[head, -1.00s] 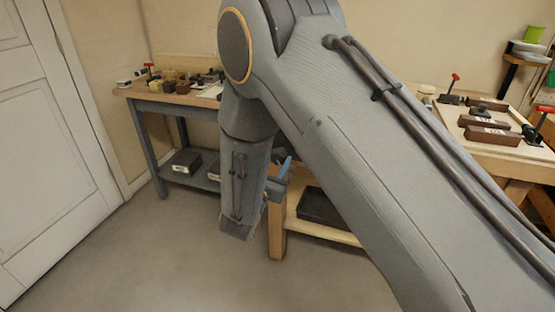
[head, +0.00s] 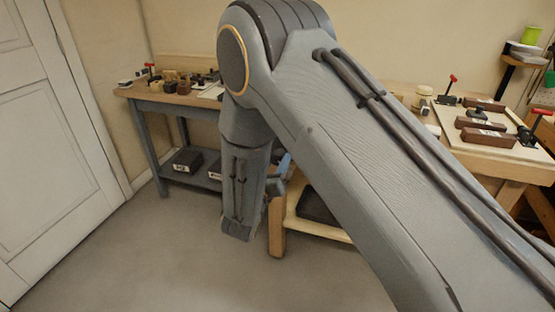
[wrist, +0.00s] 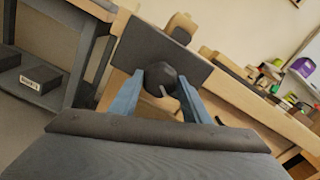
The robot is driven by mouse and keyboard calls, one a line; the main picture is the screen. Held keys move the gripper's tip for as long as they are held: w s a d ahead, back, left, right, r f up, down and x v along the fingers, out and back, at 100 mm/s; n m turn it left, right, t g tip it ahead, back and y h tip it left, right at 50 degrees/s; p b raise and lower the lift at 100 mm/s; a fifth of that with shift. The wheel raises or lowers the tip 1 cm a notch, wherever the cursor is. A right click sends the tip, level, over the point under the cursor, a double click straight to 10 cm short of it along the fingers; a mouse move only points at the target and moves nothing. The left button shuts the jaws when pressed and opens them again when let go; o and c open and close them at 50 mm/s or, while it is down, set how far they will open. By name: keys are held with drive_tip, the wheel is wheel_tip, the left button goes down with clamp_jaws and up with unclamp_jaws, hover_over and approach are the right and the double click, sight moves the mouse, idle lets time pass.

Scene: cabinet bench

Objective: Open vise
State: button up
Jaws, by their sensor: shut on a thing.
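In the wrist view a vise shows at the edge of a wooden bench. Its dark flat front jaw plate (wrist: 140,45) is tilted in the picture. A dark rounded screw hub (wrist: 161,76) stands out from the plate, with a small light bar end below it. My gripper (wrist: 160,82) has its two blue fingers on either side of the hub, shut on it. In the head view a blue finger of my gripper (head: 284,163) shows beside my arm. My arm hides the vise there, so I cannot see how wide its jaws stand.
A wooden bench (head: 278,235) with a low shelf stands behind my arm. A grey-legged bench (head: 150,140) with small blocks and clamps is at the back left. A board with brown blocks (head: 490,140) lies on the right bench. The floor at the front left is clear.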

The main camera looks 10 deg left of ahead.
drive_tip(key=shift+n, duration=0.8)
drive_tip(key=n+p, duration=0.1)
drive_tip(key=n, duration=0.3)
drive_tip(key=shift+s+p, duration=0.1)
drive_tip(key=shift+p, duration=0.2)
drive_tip(key=o, duration=0.9)
drive_tip(key=shift+s, duration=0.1)
drive_tip(key=s+p, duration=0.2)
drive_tip(key=s, duration=0.4)
drive_tip(key=shift+s+a, duration=0.3)
drive_tip(key=shift+s, duration=0.1)
